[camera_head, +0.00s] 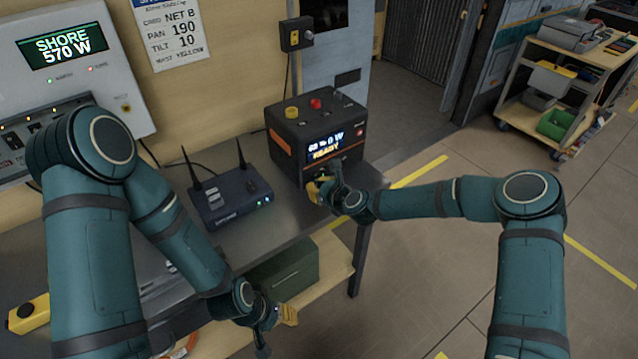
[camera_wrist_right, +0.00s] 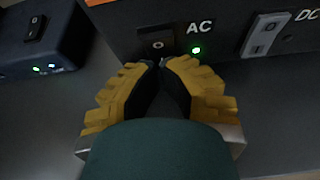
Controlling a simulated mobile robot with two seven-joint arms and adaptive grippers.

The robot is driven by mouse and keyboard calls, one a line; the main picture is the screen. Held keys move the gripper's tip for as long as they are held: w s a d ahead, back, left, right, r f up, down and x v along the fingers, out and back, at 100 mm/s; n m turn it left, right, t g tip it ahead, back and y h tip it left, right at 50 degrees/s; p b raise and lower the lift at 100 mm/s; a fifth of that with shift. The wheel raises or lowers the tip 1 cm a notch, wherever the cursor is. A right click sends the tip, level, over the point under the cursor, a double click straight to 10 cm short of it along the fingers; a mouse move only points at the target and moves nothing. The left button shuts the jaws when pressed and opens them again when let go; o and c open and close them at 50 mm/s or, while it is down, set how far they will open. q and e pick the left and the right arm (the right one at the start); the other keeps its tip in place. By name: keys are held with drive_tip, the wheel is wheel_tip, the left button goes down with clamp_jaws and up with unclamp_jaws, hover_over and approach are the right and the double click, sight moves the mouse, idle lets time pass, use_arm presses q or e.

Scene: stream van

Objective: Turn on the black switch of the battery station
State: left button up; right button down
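The battery station (camera_head: 315,143) is a black box on the table, its lit display showing a 0 W reading and READY. In the right wrist view its black switch (camera_wrist_right: 157,43) sits left of the AC label, with a lit green light (camera_wrist_right: 196,50) beside the label. My right gripper (camera_head: 322,187) is at the station's lower front; the wrist view shows its yellow-padded fingertips (camera_wrist_right: 160,66) together just below the switch. I cannot tell whether they touch it. My left gripper (camera_head: 282,333) is open and empty by the table's front, low down.
A blue router (camera_head: 232,197) with antennas stands left of the station. A wall panel (camera_head: 70,50) reads SHORE 570 W. A green box (camera_head: 290,272) is on the lower shelf. A cart (camera_head: 560,95) stands at the back right; the floor between is clear.

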drive_tip(key=shift+s+a+r, duration=0.15)
drive_tip(key=shift+s+r, duration=0.1)
drive_tip(key=shift+w+r, duration=0.1)
drive_tip(key=shift+r, duration=0.15)
drive_tip(key=shift+r+p, duration=0.4)
drive_tip(key=shift+r, duration=0.05)
use_arm(q)
drive_tip(key=shift+s+r, duration=0.2)
drive_tip(key=shift+r, duration=0.2)
drive_tip(key=shift+s, duration=0.1)
